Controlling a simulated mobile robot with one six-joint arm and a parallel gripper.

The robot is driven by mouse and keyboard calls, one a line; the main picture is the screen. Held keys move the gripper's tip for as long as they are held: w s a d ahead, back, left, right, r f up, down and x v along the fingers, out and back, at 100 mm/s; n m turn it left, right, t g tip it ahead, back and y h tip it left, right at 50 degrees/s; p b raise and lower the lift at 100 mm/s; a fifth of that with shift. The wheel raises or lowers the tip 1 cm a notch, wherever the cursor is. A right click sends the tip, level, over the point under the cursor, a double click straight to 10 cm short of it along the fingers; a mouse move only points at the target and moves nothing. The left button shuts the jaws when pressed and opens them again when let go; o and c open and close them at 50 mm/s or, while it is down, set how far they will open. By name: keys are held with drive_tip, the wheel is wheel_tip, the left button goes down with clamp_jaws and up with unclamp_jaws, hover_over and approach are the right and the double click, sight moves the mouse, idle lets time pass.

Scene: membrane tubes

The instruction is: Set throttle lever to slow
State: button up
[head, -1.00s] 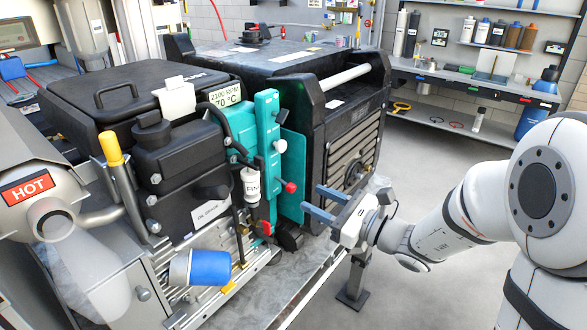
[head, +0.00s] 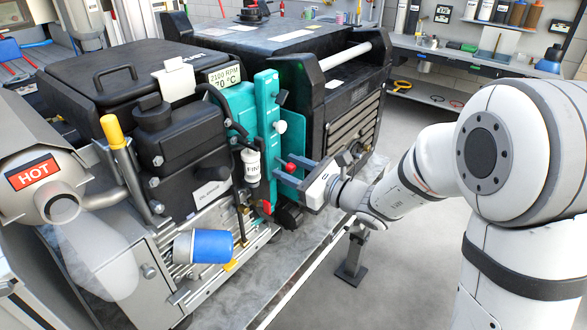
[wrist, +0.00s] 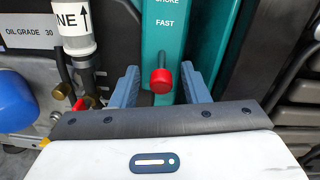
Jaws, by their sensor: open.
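The teal control panel (head: 265,135) stands upright on the machine. In the wrist view the panel (wrist: 165,45) shows a partly cut-off CHOKE label and FAST below it. The throttle lever's red knob (head: 291,167) sticks out low on the panel. In the wrist view the red knob (wrist: 162,80) sits just below FAST on a short stem. My gripper (head: 285,172) is open with its blue-grey fingers on either side of the knob. In the wrist view a gap shows between the knob and each finger of the gripper (wrist: 162,82). No SLOW label is readable.
A white knob (head: 280,127) sits higher on the panel. A white bottle (head: 251,165), a small red lever (head: 267,207) and a blue filter (head: 211,245) are to the left. A hot exhaust (head: 60,205) is far left. Open floor (head: 400,270) lies to the right.

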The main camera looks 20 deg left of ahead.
clamp_jaws()
drive_tip(key=f+y+b, duration=0.1)
drive_tip(key=b, duration=0.3)
drive_tip(key=shift+f, duration=0.15)
drive_tip(key=b, duration=0.2)
drive_tip(key=y+b, duration=0.1)
drive_tip(key=b, duration=0.2)
drive_tip(key=shift+a+f+t, duration=0.2)
drive_tip(key=shift+f+t, duration=0.1)
drive_tip(key=shift+f, duration=0.05)
drive_tip(key=shift+y+b, duration=0.5)
drive_tip(key=shift+b, duration=0.2)
drive_tip(key=shift+r, duration=0.2)
unclamp_jaws()
drive_tip(key=shift+t, duration=0.3)
